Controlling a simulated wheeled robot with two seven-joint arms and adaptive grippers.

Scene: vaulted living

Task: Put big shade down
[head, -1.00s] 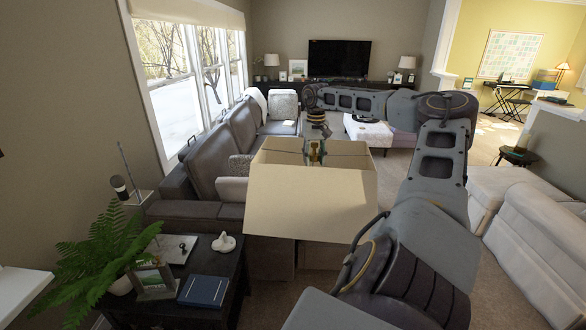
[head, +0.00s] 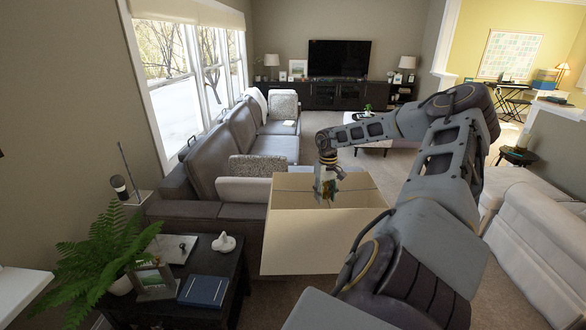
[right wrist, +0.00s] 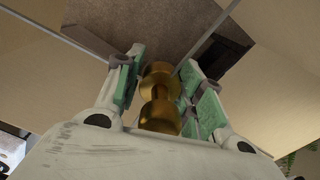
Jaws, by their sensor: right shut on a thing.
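The big shade (head: 318,243) is a beige, box-like, open-topped shade in the middle of the head view, beyond the dark side table. Its walls (right wrist: 60,110) surround the gripper in the right wrist view, with thin bars meeting at the middle. My right gripper (head: 326,188) points down into its top opening. In the right wrist view the right gripper (right wrist: 160,95) is shut on the shade's brass knob (right wrist: 160,100). Carpet shows below through the shade. Whether its lower edge touches anything is hidden. My left gripper is not in view.
A dark side table (head: 228,290) at front left bears a blue book (head: 204,291), a white ornament (head: 224,242), a picture frame and a fern (head: 105,250). A grey sofa (head: 230,150) stands behind left. A white sofa (head: 540,230) stands at right, with carpet between.

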